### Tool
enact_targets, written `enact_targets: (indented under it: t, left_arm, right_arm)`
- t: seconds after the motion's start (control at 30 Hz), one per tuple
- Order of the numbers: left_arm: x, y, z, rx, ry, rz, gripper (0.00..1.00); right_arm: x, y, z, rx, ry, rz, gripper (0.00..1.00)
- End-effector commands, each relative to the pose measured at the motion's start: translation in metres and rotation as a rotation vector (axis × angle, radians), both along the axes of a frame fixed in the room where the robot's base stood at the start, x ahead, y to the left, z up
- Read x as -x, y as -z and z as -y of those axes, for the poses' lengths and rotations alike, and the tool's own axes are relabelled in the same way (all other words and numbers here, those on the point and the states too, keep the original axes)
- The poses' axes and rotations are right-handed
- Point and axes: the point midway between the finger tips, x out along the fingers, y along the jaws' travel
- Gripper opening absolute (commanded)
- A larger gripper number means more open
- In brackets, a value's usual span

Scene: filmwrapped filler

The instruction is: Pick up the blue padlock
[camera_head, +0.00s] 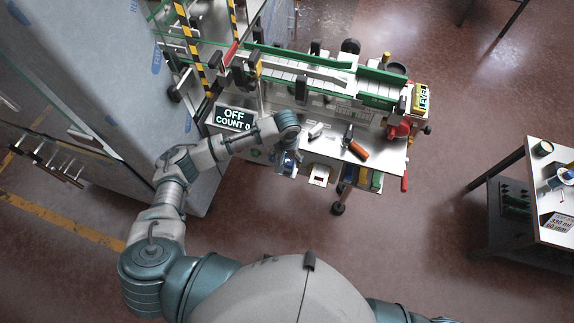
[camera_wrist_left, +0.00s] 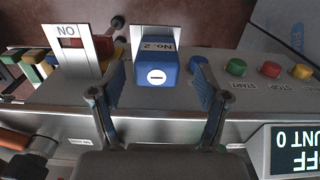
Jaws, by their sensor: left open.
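The gripper is open and empty. In the head view my left gripper (camera_head: 287,163) is at the bench's front edge and largely covers the padlock there. My right arm shows only as a small part at the bottom edge; its gripper does not show.
An orange-handled tool (camera_head: 356,148) lies on the bench. A side table (camera_head: 545,200) stands right.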

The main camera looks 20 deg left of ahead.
Motion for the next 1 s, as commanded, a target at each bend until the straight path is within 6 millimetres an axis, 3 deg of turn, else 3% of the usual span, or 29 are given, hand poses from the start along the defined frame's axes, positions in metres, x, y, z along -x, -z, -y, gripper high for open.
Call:
enact_targets:
  t: [0.2,0.5,0.7,0.8,0.87,1.0]
  left_arm:
    - [0.001,0.033,0.001,-0.001,0.0,-0.003,0.75]
    - [0.001,0.04,0.001,0.0,0.001,0.0,0.75]
    - [0.001,0.039,0.0,0.0,0.001,0.0,0.25]
    - [0.001,0.039,0.0,-0.001,0.001,-0.001,0.05]
    - [0.001,0.039,0.0,-0.001,0.001,0.0,0.0]
    - [0.001,0.039,0.0,-0.001,0.0,0.0,0.0]
  right_arm:
    - [0.0,-0.002,0.0,0.0,0.0,0.0,0.0]
    - [0.0,-0.002,0.0,0.0,0.0,0.0,0.0]
    - [0.0,-0.002,0.0,0.0,0.0,0.0,0.0]
    - [0.0,-0.002,0.0,0.0,0.0,0.001,0.0]
    - [0.0,-0.002,0.0,0.0,0.0,0.001,0.0]
    - [0.0,-0.002,0.0,0.0,0.0,0.001,0.0]
